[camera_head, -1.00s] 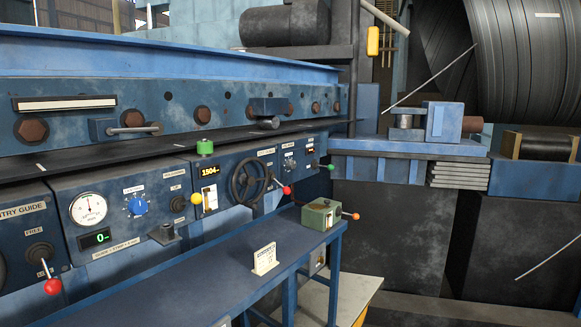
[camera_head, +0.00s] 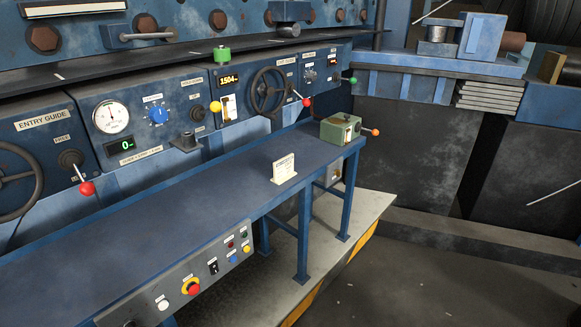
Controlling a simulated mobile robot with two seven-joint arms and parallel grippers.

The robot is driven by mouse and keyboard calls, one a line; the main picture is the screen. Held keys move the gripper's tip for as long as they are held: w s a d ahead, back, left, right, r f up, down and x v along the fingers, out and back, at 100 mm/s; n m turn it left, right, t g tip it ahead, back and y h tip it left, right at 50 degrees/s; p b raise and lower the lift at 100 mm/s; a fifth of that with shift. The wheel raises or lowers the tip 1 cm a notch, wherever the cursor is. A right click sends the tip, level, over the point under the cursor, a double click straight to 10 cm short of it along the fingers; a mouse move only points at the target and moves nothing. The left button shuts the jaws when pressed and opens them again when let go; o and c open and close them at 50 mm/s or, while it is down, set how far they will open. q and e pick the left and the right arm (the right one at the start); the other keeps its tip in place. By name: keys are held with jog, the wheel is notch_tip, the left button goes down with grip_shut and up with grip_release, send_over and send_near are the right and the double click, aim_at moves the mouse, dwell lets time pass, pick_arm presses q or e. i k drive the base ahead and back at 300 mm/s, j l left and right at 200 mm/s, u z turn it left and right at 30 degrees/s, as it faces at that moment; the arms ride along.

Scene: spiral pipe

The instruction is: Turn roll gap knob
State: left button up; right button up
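A blue control panel runs along the back left. A round blue knob (camera_head: 157,115) with a pale scale around it sits on the panel, between a white dial gauge (camera_head: 110,117) and a black joystick-like fitting (camera_head: 196,113). A smaller dark knob (camera_head: 309,75) sits further right, past a black handwheel (camera_head: 270,91). The labels above the knobs are too small to read, so I cannot tell which is marked roll gap. Green digital displays (camera_head: 120,145) read 0 and, in yellow, about 1504. Neither of my grippers is in view.
A blue bench (camera_head: 180,205) stands before the panel, with buttons on its front, a white sign (camera_head: 284,168) and a green box (camera_head: 340,129) on top. Red-balled levers (camera_head: 87,188) stick out from the panel. Open floor (camera_head: 440,285) lies right of a yellow-edged platform.

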aim_at(311, 75)
jog(key=i+l+u, duration=0.15)
jog(key=u, duration=0.25)
jog(key=i+l+u, duration=0.1)
jog(key=u, duration=0.3)
jog(key=i+l+u, duration=0.15)
jog(key=l, duration=0.2)
jog(key=i+l+u, duration=0.15)
jog(key=l, duration=0.2)
jog(key=i+l+u, duration=0.15)
jog(key=l, duration=0.2)
jog(key=i+l, duration=0.1)
jog(key=l, duration=0.4)
jog(key=i+l+u, duration=0.1)
jog(key=l, duration=0.45)
